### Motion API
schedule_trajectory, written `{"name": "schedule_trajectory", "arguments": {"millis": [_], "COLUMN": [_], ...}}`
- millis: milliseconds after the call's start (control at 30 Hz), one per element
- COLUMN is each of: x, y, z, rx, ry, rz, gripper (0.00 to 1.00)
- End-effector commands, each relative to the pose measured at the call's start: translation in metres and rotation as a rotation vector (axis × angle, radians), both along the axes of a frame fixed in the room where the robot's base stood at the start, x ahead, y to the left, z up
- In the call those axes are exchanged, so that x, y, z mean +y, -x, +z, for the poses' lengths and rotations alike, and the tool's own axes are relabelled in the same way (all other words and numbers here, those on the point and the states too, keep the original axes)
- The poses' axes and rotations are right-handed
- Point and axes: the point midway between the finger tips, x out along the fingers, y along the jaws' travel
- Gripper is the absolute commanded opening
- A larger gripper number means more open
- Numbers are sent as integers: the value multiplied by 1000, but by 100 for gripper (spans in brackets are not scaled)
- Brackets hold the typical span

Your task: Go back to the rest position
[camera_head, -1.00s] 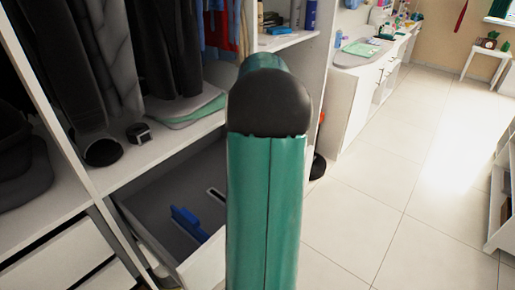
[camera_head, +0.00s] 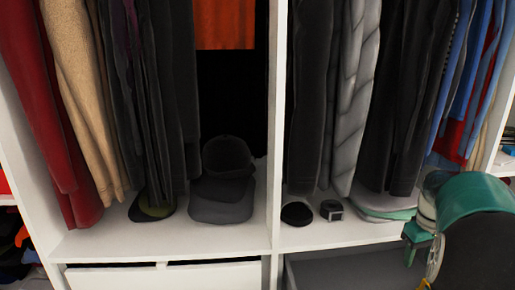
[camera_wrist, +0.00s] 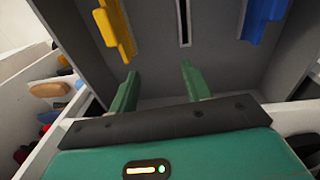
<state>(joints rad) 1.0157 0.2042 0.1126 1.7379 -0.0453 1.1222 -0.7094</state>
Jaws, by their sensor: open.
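My gripper (camera_wrist: 160,86) shows in the wrist view with its two green fingers apart and nothing between them. It points into an open grey drawer (camera_wrist: 222,72). A yellow object (camera_wrist: 115,28) is at the upper left there and a blue object (camera_wrist: 262,20) at the upper right, both apart from the fingers. The open drawer (camera_head: 345,272) shows at the bottom edge of that view.
The wardrobe shelf (camera_head: 235,235) holds a dark cap (camera_head: 222,205), a watch box (camera_head: 331,210) and folded cloth (camera_head: 385,205). Clothes hang above. A white upright panel (camera_head: 278,130) divides the bays. Shelves with several items lie left of the drawer in the wrist view (camera_wrist: 45,90).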

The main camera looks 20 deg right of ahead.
Motion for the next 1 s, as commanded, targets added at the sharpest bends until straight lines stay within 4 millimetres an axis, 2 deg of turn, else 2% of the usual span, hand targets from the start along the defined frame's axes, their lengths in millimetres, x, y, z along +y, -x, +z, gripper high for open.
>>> {"name": "schedule_trajectory", "arguments": {"millis": [33, 100, 267, 433, 600, 700, 800, 900, 1000], "x": [32, 72, 161, 249, 326, 363, 390, 407, 414], "y": [-14, -28, -41, -34, -10, 9, 27, 39, 45], "z": [13, 26, 47, 59, 59, 55, 48, 43, 40], "rx": [-17, -41, -112, -203, -302, -360, -406, -436, -449], "ry": [23, 47, 85, 96, 75, 48, 16, -11, -23], "rz": [24, 40, 74, 109, 145, 165, 182, 190, 193], "gripper": [48, 48, 48, 48, 48, 48, 48, 48, 48]}}
